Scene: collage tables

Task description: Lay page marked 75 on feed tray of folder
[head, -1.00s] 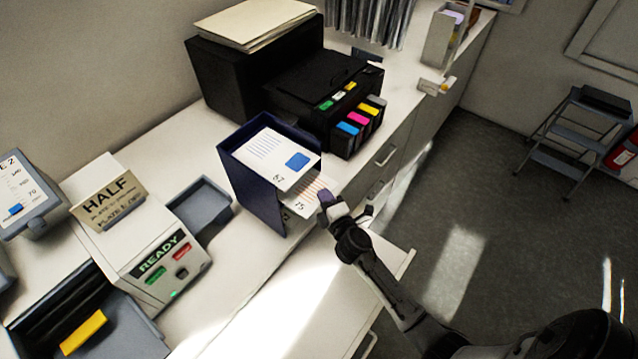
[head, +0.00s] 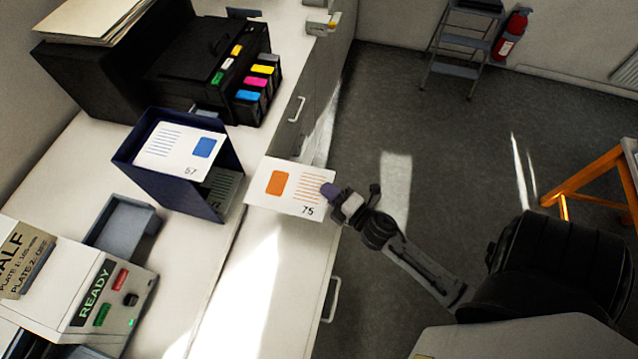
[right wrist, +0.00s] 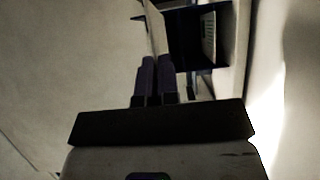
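The page marked 75 (head: 288,200) is white with an orange block and orange lines. My right gripper (head: 330,191) is shut on its right edge and holds it above the counter's front part, clear of the navy paper rack (head: 178,190). In the right wrist view the page (right wrist: 156,32) shows nearly edge-on between my close-set fingers (right wrist: 155,68). The machine with the READY panel (head: 107,292), which looks like the folder, is at lower left, partly cut off. A grey tray (head: 118,232) lies beside it. My left gripper is not in view.
A page with a blue block (head: 178,150) lies on top of the rack; another page (head: 222,188) sits in its lower slot. A black printer with coloured cartridges (head: 258,85) stands behind. A step stool (head: 462,45) and orange-framed table (head: 590,180) are off right.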

